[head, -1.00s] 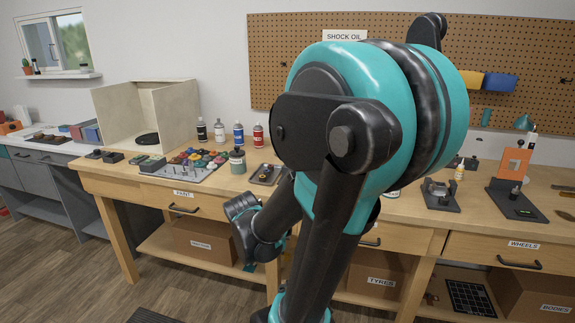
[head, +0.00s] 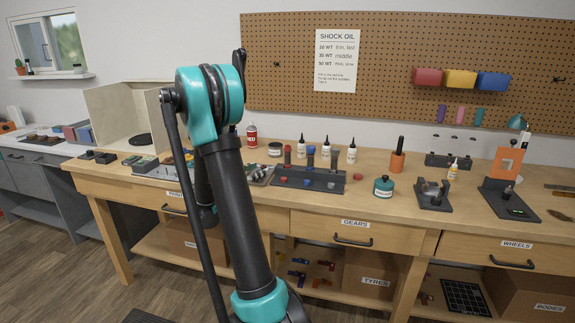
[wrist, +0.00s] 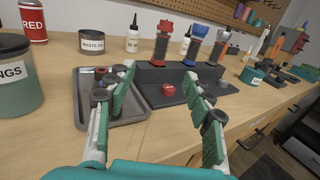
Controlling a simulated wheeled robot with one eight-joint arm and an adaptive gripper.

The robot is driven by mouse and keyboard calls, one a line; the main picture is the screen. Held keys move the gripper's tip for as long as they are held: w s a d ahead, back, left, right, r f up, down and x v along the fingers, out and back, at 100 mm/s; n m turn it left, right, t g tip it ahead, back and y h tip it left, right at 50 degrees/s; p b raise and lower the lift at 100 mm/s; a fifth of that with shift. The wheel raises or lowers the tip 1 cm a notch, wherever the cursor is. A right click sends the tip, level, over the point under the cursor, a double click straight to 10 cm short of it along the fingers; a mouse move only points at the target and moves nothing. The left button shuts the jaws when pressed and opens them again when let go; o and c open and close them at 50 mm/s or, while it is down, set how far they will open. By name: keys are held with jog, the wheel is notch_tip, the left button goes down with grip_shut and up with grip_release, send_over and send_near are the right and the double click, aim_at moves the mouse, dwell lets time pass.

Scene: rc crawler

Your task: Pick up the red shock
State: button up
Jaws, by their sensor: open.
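The red shock (wrist: 162,42) stands upright in a dark stand (wrist: 150,74) in the wrist view, with a red top and a dark body. It also shows in the head view (head: 287,155), left of a blue shock (head: 310,157) and a grey one (head: 334,158). A small red cap (wrist: 169,89) sits on the stand's base in front of the red shock. My gripper (wrist: 160,85) is open and empty, with its fingers apart on this side of the stand and the shock beyond them. In the head view my arm hides the gripper.
A grey tray (wrist: 118,117) lies by the left finger. A waste oil tub (wrist: 92,42), a white bottle (wrist: 133,36) and a large jar (wrist: 17,80) stand around it. In the head view a teal jar (head: 384,187) stands right of the stand. Bare bench lies in front.

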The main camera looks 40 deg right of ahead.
aim_at(285, 159)
jog(key=d, duration=0.3)
jog(key=w+d, duration=0.1)
jog(key=d, duration=0.3)
jog(key=w+d, duration=0.1)
jog(key=d, duration=0.3)
jog(key=shift+d, duration=0.15)
jog(key=shift+w+d+f, duration=0.1)
jog(key=shift+w+d, duration=0.05)
jog(key=shift+d, duration=0.7)
jog(key=shift+w+d+f, duration=0.1)
jog(key=shift+w+d, duration=0.1)
jog(key=shift+d, duration=0.65)
jog(key=shift+w+d, duration=0.15)
jog(key=shift+d, duration=0.7)
grip_shut()
